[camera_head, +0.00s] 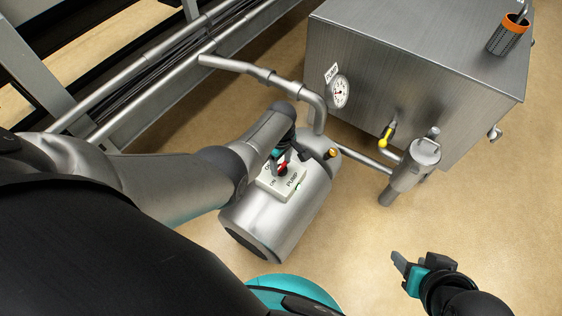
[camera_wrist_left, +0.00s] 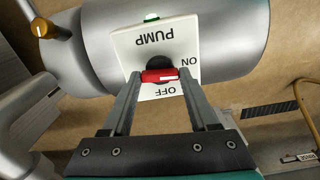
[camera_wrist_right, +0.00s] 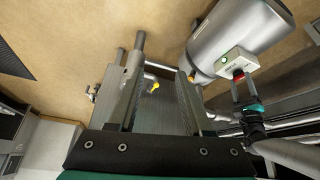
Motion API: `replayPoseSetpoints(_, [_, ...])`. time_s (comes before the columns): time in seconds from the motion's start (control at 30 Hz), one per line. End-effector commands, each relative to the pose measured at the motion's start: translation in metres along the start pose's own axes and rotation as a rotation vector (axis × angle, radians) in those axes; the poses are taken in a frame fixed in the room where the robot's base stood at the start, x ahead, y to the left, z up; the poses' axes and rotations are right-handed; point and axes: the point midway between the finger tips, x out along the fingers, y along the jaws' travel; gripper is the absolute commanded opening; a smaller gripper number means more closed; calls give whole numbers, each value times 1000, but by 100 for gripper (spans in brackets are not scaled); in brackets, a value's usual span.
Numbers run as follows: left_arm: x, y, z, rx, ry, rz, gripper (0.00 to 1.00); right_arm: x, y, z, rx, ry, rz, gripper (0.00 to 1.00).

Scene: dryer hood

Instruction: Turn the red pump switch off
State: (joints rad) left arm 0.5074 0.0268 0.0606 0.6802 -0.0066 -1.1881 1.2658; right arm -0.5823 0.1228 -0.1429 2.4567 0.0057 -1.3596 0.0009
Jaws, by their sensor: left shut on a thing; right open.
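The red pump switch (camera_head: 283,167) sits on a pale panel (camera_head: 284,187) marked PUMP, ON and OFF, on a steel pump cylinder (camera_head: 270,222). In the left wrist view the red handle (camera_wrist_left: 160,76) lies crosswise, its right end near the ON label. A green light (camera_wrist_left: 150,17) on the panel is lit. My left gripper (camera_head: 279,154) is shut on the red switch, one finger at each end of the handle. My right gripper (camera_head: 402,272) is open and empty, above bare floor at lower right, away from the pump.
A large steel tank (camera_head: 400,80) with a gauge (camera_head: 340,92) and a yellow-handled valve (camera_head: 385,137) stands behind the pump. Pipes (camera_head: 255,72) run to the pump. A small brass-coloured knob (camera_head: 332,153) is close to the panel. The floor at right is clear.

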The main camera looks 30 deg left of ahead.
Motion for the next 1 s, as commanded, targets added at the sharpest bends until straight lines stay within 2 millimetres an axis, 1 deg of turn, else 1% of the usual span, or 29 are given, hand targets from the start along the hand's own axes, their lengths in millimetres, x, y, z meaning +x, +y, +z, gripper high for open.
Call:
replayPoseSetpoints(0.2, [-1, -1, 0, 170, 0, -2, 4, -12, 8, 8, 10, -81, 22, 50])
replayPoseSetpoints(0.3, [-1, -1, 0, 264, 0, -2, 4, -6, 8, 11, 9, -89, 20, 50])
replayPoseSetpoints(0.6, [0, 0, 0, 549, 0, -2, 4, 5, 8, 15, 8, -104, 18, 50])
replayPoseSetpoints(1.0, [0, -1, 0, 928, -1, -1, 4, 11, 8, 19, 8, -113, 18, 50])
